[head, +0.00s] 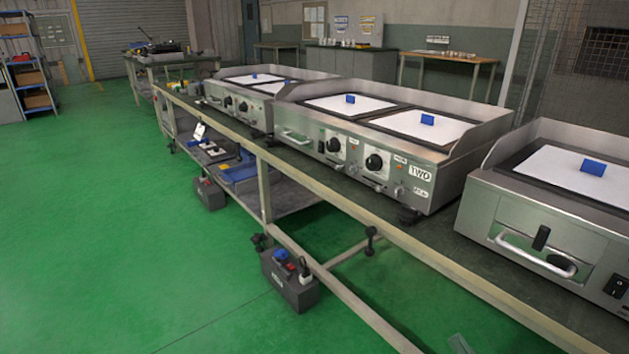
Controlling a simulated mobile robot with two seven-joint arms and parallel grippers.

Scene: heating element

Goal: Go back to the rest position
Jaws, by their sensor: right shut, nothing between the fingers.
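Only a small grey tip of my right gripper (460,344) shows, at the bottom edge right of the middle. It is shut and empty, low in front of the long workbench (420,253) and apart from everything on it. The rest of it is cut off by the frame. My left gripper is not in view. The griddle marked TWO (420,172) stands on the bench, with blue blocks on its white plates. Another griddle (560,215) stands at the right, and one more (245,97) stands farther back.
A lower shelf (245,178) holds loose items. The floor at the left is clear, up to a storage rack (30,75) and a shutter (135,38).

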